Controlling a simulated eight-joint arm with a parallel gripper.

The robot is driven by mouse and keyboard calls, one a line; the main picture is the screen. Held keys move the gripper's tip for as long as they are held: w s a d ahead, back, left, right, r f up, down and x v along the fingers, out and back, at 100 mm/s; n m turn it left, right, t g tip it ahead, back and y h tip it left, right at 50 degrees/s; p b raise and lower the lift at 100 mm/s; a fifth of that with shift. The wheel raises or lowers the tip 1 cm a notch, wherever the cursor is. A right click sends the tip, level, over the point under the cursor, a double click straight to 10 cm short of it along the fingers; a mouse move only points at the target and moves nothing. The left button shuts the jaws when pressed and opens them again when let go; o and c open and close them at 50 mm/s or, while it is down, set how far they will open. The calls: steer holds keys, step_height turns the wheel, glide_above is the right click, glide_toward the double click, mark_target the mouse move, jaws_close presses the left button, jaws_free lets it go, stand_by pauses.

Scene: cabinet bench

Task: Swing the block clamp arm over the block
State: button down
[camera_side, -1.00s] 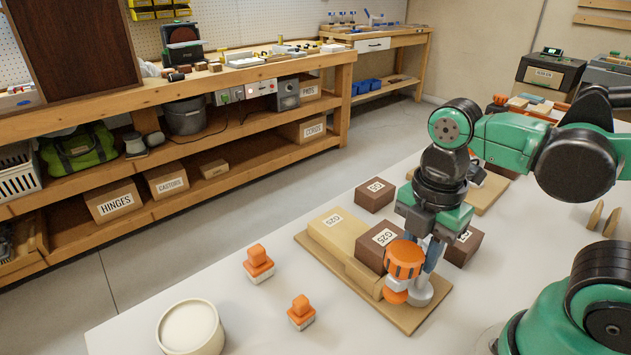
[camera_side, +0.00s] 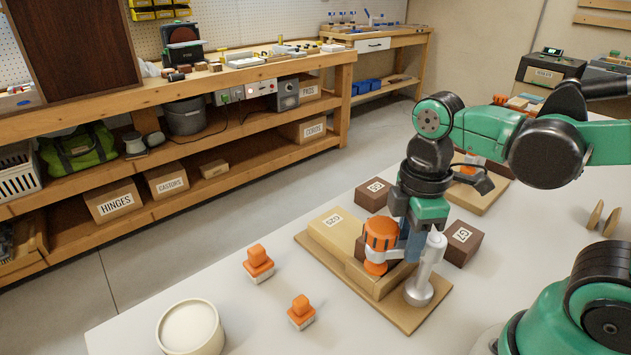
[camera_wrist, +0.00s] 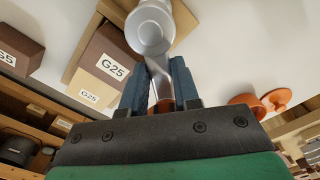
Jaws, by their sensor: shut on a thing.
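The block clamp has a silver post (camera_side: 420,285) at the right front of a wooden base board (camera_side: 408,318). Its orange knob (camera_side: 380,235) and lower orange pad show left of the post. My gripper (camera_side: 408,245) is shut on the clamp arm (camera_wrist: 158,78), which runs from the post top between my blue fingers (camera_wrist: 161,92). The brown G25 block (camera_wrist: 105,62) lies left of the arm in the wrist view. In the side view the knob and gripper hide most of it, and I cannot tell whether the pad is fully above it.
A tan G25 block (camera_side: 335,228) lies beside the brown one. Other brown blocks stand behind (camera_side: 374,194) and right (camera_side: 462,243). Orange-topped pieces (camera_side: 258,263) and a round white tub (camera_side: 190,328) stand on the clear table front left.

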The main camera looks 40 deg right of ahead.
steer(key=shift+w+d+m, duration=0.25)
steer(key=shift+d+m, duration=0.2)
steer(key=shift+m, duration=1.35)
steer(key=shift+w+d+m, duration=0.2)
steer(key=shift+d+m, duration=0.3)
steer(key=shift+m, duration=1.3)
steer(key=shift+w+d+m, duration=0.25)
steer(key=shift+d+m, duration=0.2)
steer(key=shift+m, duration=1.35)
steer(key=c, duration=0.6)
jaws_free()
steer(key=shift+c, duration=0.2)
steer(key=shift+r, duration=0.1)
step_height(320, 180, up, 5)
steer(key=shift+r, duration=0.2)
